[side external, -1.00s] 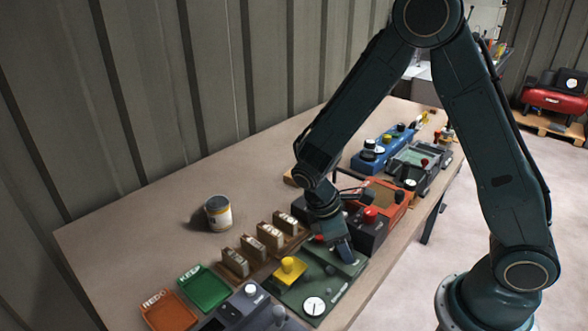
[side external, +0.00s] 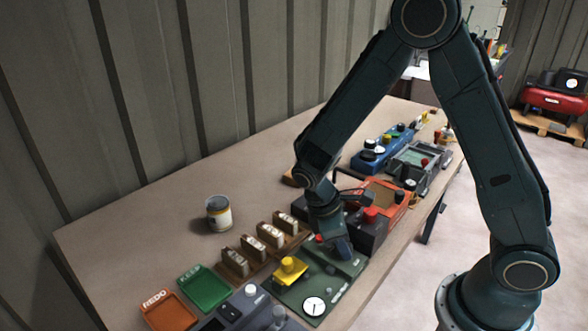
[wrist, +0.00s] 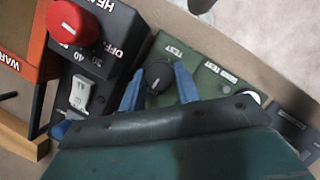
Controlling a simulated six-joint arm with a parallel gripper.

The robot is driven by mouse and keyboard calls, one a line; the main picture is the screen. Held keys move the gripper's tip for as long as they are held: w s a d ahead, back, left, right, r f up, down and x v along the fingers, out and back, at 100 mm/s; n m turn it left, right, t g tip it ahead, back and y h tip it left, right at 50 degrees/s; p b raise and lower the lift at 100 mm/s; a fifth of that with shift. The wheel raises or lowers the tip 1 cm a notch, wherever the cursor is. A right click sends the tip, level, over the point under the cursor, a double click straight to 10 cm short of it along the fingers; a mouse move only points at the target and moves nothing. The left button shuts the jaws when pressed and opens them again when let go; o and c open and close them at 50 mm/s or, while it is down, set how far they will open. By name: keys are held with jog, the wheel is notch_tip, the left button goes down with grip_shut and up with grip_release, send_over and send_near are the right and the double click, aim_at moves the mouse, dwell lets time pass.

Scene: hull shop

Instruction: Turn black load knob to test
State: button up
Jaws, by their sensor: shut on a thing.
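The black load knob (wrist: 157,74) sits on the green panel (wrist: 205,78) in the wrist view, with a pale mark on its face. My gripper (wrist: 159,81) has its two blue fingers on either side of the knob and is shut on it. A "TEST" label shows on the panel just beyond the knob. In the side view my gripper (side external: 337,246) is down at the far end of the green panel (side external: 318,285) and hides the knob.
A dark box with a red knob (wrist: 73,22) and a pale rocker switch (wrist: 82,92) stands close to the left of my gripper in the wrist view.

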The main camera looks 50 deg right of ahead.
jog(key=m, duration=0.2)
jog(key=m+y, duration=0.1)
jog(key=m, duration=0.1)
jog(key=shift+w+d+g+y, duration=0.15)
jog(key=shift+g+y, duration=0.15)
jog(key=shift+g, duration=0.1)
jog(key=m+y, duration=0.1)
jog(key=m, duration=0.2)
jog(key=shift+d+m, duration=0.1)
jog(key=shift+m, duration=0.3)
jog(key=m+y, duration=0.2)
jog(key=m, duration=0.2)
jog(key=shift+d+m, duration=0.1)
jog(key=shift+m, duration=0.2)
jog(key=shift+m+t+y, duration=0.4)
jog(key=shift+m+y, duration=0.2)
jog(key=shift+m, duration=1.3)
jog(key=o, duration=1)
